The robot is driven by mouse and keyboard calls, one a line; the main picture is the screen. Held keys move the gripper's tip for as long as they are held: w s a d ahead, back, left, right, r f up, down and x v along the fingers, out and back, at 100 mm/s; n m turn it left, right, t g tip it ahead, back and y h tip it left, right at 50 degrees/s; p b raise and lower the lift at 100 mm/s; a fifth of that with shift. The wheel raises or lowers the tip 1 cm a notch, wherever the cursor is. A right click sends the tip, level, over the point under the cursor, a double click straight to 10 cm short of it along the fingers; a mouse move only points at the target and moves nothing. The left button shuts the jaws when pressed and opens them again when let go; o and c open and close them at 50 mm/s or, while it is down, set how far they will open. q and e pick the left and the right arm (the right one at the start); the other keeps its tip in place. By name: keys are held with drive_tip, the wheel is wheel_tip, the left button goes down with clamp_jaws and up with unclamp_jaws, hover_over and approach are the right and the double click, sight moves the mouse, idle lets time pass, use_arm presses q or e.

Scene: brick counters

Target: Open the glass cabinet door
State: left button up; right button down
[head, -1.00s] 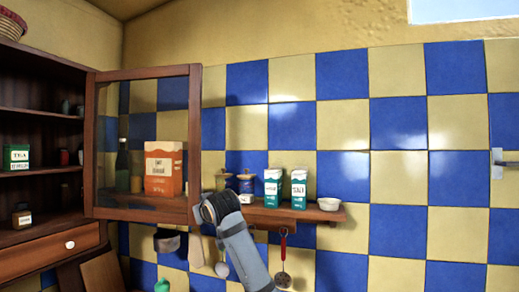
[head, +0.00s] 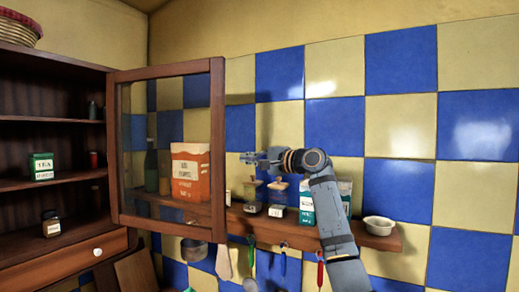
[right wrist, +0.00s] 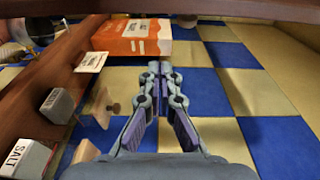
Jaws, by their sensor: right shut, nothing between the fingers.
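The glass cabinet door (head: 217,150) has a brown wooden frame and stands swung out from the dark wooden cabinet (head: 50,108), whose shelves show openly at the left. A small knob (head: 192,222) shows low on the door. My right gripper (head: 245,157) is shut and empty, just right of the door's free edge and apart from it. In the right wrist view my right gripper (right wrist: 160,68) points toward the orange box (right wrist: 135,38), with the fingers together. My left gripper is not in view.
A wall shelf (head: 345,232) holds several jars, a white-green carton (head: 306,203) and a white bowl (head: 380,226). Utensils hang below it. The orange box (head: 190,170) shows through the glass. A tea tin (head: 41,167) and a small jar (head: 51,223) sit in the cabinet.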

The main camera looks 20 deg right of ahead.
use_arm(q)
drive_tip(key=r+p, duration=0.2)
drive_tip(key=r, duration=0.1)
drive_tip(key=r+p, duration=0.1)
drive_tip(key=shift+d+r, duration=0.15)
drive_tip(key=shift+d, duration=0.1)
use_arm(e)
drive_tip(key=a, duration=0.4)
drive_tip(key=shift+a, duration=0.3)
